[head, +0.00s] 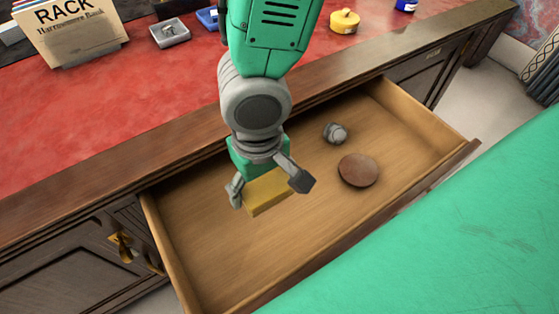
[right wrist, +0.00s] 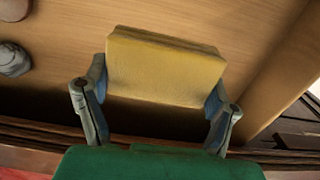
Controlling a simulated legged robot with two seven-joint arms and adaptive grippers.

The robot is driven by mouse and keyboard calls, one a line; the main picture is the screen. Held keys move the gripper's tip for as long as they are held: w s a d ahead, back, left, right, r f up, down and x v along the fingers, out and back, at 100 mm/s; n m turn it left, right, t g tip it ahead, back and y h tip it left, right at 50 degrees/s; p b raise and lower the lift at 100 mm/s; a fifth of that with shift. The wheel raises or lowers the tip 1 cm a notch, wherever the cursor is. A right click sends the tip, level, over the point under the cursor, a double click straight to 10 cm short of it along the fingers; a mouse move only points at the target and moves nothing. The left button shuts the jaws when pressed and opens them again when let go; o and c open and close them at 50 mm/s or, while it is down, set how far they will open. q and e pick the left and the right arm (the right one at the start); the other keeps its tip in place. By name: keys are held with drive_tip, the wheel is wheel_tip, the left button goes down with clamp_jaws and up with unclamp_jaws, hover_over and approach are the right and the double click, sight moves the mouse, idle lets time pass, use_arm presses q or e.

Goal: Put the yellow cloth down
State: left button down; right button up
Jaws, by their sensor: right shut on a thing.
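The yellow cloth (head: 268,192) is a folded, block-like pad. My right gripper (head: 271,189) is shut on it and holds it over the open wooden drawer (head: 230,255). In the right wrist view the yellow cloth (right wrist: 165,70) sits between the two fingers of the right gripper (right wrist: 155,105), with the drawer floor (right wrist: 245,25) behind it. I cannot tell whether the cloth touches the drawer floor. My left gripper is not in view.
In the drawer lie a round brown disc (head: 358,170) and a small grey lump (head: 335,133), both right of the gripper. The red desk top (head: 130,105) behind holds a card rack (head: 72,30), a grey tray (head: 169,33) and a yellow round object (head: 345,21). The drawer's left front is bare.

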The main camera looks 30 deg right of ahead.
sight(261, 182)
drive_tip(key=f, duration=0.1)
drive_tip(key=f+b, duration=0.1)
drive_tip(key=f, duration=0.2)
drive_tip(key=shift+a+f+b, duration=0.35)
drive_tip(key=f, duration=0.1)
drive_tip(key=f+b, duration=0.2)
drive_tip(key=f, duration=0.1)
drive_tip(key=shift+d, duration=0.35)
drive_tip(key=shift+a+r, duration=0.1)
drive_tip(key=shift+a, duration=0.1)
drive_tip(key=o, duration=1.1)
drive_tip(key=shift+r, duration=0.15)
wheel_tip(261, 182, up, 12)
drive_tip(key=p, duration=0.5)
drive_tip(key=shift+p, duration=0.3)
